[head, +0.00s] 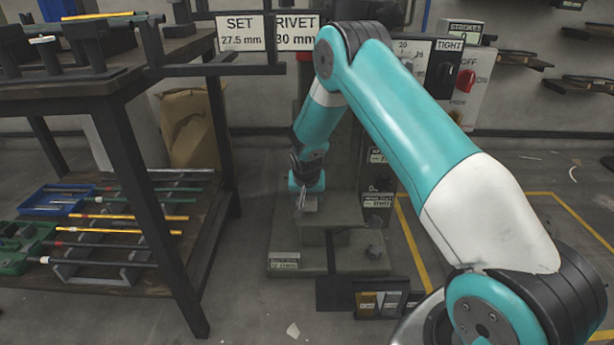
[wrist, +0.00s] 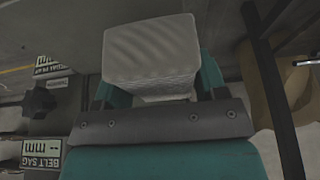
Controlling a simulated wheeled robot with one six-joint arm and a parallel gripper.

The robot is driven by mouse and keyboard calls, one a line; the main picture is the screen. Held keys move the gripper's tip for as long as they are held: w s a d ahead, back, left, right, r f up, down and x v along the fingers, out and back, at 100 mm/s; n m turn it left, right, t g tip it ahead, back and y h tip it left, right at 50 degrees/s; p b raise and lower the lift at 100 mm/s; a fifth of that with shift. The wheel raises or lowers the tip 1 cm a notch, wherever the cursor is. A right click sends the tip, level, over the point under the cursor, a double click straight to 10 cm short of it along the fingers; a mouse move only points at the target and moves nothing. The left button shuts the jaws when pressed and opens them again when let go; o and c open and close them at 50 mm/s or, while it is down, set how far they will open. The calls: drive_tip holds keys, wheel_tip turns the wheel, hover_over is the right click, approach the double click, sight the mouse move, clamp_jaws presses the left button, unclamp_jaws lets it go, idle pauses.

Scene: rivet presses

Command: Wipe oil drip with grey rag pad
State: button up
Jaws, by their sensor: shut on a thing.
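A grey rag pad (wrist: 150,52) with a ribbed surface sits between the fingers of my gripper in the wrist view. My gripper (head: 308,192) is shut on the pad. In the head view the gripper points down just over the grey base of the press (head: 340,258), near its raised block (head: 325,230). The pad shows there only as a small pale shape under the gripper. I cannot tell whether it touches the metal. No oil drip can be made out in either view; it may be hidden by the pad or the arm.
A dark rack (head: 150,200) with coloured rods stands at the left. A small tray with tiles (head: 385,302) sits before the press base. SET and RIVET signs (head: 268,34) hang above. Open floor lies at the right.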

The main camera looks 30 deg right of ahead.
drive_tip(key=shift+d+r+p, duration=0.1)
drive_tip(key=shift+r+p, duration=1.45)
drive_tip(key=shift+r, duration=0.7)
